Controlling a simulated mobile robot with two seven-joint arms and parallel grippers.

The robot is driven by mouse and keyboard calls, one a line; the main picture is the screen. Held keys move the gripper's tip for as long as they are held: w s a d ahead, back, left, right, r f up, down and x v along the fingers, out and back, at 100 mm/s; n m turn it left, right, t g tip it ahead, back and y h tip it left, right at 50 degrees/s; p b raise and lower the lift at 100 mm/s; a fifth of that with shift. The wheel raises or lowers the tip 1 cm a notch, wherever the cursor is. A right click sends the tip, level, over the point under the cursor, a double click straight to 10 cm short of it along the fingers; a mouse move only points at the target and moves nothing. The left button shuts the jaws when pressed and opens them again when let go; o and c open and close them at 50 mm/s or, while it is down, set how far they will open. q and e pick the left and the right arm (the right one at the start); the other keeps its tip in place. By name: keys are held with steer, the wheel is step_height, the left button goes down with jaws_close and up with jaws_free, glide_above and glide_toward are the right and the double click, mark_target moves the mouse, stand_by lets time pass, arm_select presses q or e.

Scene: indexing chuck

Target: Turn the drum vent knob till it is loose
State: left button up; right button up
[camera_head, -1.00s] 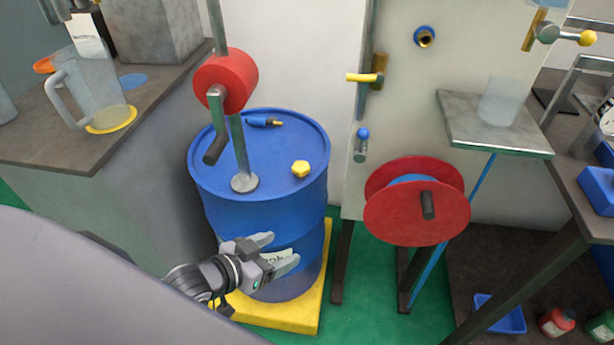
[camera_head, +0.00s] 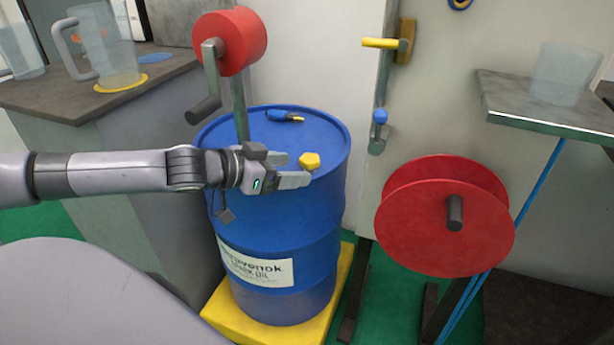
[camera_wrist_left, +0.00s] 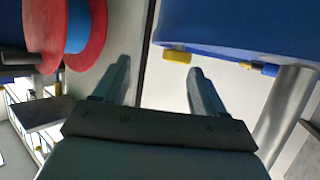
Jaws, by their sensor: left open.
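The blue drum (camera_head: 318,222) stands upright and shows a white label on its side. The yellow vent knob (camera_head: 310,160) sits on the drum top near its front right. My left gripper (camera_head: 294,170) is open and empty, with its fingers pointing right close to the knob. In the left wrist view, the knob (camera_wrist_left: 177,55) appears beyond the open fingertips (camera_wrist_left: 159,67), nearer the right finger. The gripper is not closed on it, and I cannot tell whether a finger touches it. My right gripper is out of view.
A red hand pump (camera_head: 231,40) with a crank rises from the drum's left side. A blue and yellow fitting (camera_head: 285,116) lies on the drum top. A red reel (camera_head: 425,230) stands right of the drum. A bench (camera_head: 50,95) with a jug is at left.

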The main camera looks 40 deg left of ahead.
mark_target(309, 159)
arm_select(q)
steer(key=shift+w+a+r+b, duration=0.1)
steer(key=shift+a+r+b, duration=0.15)
steer(key=shift+a, duration=0.3)
steer(key=shift+a+r+b, duration=0.15)
steer(key=shift+a+b, duration=0.15)
steer(key=shift+a, duration=0.2)
steer(key=shift+w+a+r+n+y, duration=0.15)
steer(key=shift+a+r+n+y, duration=0.05)
steer(key=shift+r+n+y, duration=0.1)
steer(key=shift+p+x, duration=0.6)
steer(key=shift+x, duration=2.95)
steer(key=shift+c, duration=0.3)
steer(key=c, duration=1)
